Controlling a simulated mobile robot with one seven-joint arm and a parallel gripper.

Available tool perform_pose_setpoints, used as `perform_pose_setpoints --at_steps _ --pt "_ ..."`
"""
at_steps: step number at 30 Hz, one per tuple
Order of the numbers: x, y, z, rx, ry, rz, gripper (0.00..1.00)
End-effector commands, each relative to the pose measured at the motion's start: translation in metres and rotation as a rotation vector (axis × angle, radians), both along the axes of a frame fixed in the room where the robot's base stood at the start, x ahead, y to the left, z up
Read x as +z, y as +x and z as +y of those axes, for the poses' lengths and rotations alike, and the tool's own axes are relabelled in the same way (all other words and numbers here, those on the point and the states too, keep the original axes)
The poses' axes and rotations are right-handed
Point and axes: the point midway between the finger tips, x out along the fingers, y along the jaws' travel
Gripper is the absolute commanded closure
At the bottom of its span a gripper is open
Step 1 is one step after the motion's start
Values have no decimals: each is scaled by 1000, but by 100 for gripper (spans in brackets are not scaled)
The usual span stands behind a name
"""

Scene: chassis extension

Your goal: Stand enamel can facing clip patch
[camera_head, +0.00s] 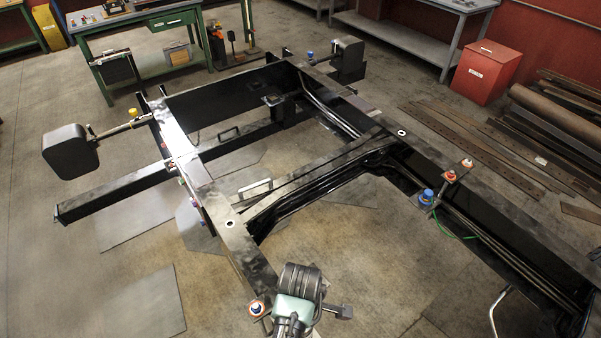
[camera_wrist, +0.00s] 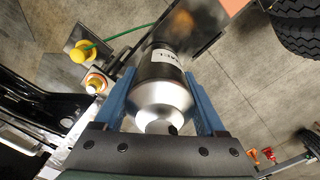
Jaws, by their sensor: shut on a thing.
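The can (camera_wrist: 160,97) fills the middle of the wrist view. It has a bright silver shoulder, a pale rounded end towards the camera, and a dark body with a white label. My gripper (camera_wrist: 159,73) has its two blue fingers closed on the can's sides. The can's far end is hidden, and I cannot tell whether it touches the dark plate (camera_wrist: 188,32) beyond it. I cannot make out the clip patch for certain in either view. In the head view my arm is at the bottom centre, and the can cannot be made out there.
A black chassis frame (camera_head: 225,222) spans the floor. A yellow knob (camera_wrist: 83,54) with a green cable and an orange-and-white fitting (camera_wrist: 96,83) sit left of the can. A red bin (camera_head: 486,72) and green workbench (camera_head: 140,25) stand behind.

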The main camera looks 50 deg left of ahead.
Motion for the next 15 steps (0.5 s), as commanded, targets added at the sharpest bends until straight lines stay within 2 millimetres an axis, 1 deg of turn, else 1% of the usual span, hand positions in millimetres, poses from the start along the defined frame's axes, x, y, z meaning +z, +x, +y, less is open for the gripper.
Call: perform_pose_setpoints --at_steps 12,13,15 --pt "-7 1 0 0 1 -2 100" --pt "-8 0 0 0 1 -1 25" --pt "-7 0 0 0 1 -1 13"
